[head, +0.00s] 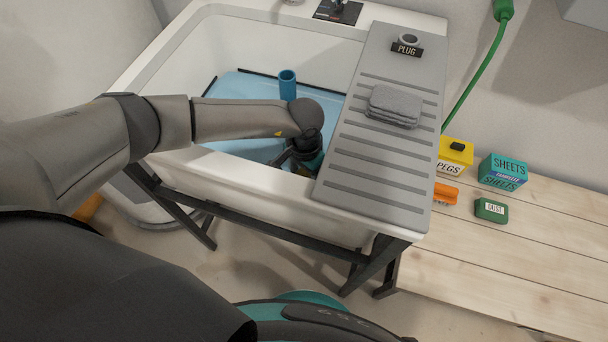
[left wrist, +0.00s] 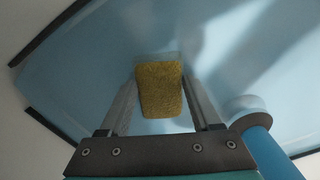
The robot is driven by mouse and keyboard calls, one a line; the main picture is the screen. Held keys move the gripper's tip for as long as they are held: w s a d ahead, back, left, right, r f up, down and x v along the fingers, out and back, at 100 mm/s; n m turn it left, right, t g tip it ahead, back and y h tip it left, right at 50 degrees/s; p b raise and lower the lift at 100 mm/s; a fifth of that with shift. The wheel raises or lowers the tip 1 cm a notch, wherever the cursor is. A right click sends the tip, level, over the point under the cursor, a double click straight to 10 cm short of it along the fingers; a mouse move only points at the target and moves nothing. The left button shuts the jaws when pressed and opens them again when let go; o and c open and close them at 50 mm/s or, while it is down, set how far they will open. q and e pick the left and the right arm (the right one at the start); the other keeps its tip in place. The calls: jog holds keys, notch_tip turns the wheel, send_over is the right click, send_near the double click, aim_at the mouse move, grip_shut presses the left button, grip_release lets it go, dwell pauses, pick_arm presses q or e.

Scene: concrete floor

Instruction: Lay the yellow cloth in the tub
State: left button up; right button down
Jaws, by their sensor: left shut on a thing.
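The white tub (head: 250,198) stands on dark legs, with a blue surface (head: 232,92) inside it. My left gripper (head: 302,165) reaches down into the tub, near the grey ridged board at its right. In the left wrist view the yellow cloth (left wrist: 160,88), a small folded rectangle, is between the two fingers (left wrist: 160,105), which are shut on it. Blue surface lies behind the cloth; I cannot tell whether the cloth touches it. In the head view the arm and gripper hide most of the cloth. My right gripper is not in view.
A blue upright tube (head: 287,84) stands in the tub close to my left forearm; it also shows in the left wrist view (left wrist: 262,150). The ridged board (head: 350,165) holds a grey folded cloth (head: 394,105) and a plug. A wooden bench (head: 500,260) carries boxes.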

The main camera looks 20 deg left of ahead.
pick_arm(q)
jog(key=o, duration=1.1)
jog(key=shift+c, duration=0.2)
jog(key=shift+o, duration=1.3)
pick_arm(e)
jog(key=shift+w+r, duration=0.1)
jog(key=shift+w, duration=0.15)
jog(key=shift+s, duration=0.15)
pick_arm(q)
notch_tip(320, 180, up, 5)
jog(key=shift+f+p, duration=0.15)
jog(key=shift+p, duration=0.85)
notch_tip(320, 180, up, 8)
jog(key=p, duration=0.1)
jog(key=shift+f+p, duration=0.25)
jog(key=shift+p, duration=0.1)
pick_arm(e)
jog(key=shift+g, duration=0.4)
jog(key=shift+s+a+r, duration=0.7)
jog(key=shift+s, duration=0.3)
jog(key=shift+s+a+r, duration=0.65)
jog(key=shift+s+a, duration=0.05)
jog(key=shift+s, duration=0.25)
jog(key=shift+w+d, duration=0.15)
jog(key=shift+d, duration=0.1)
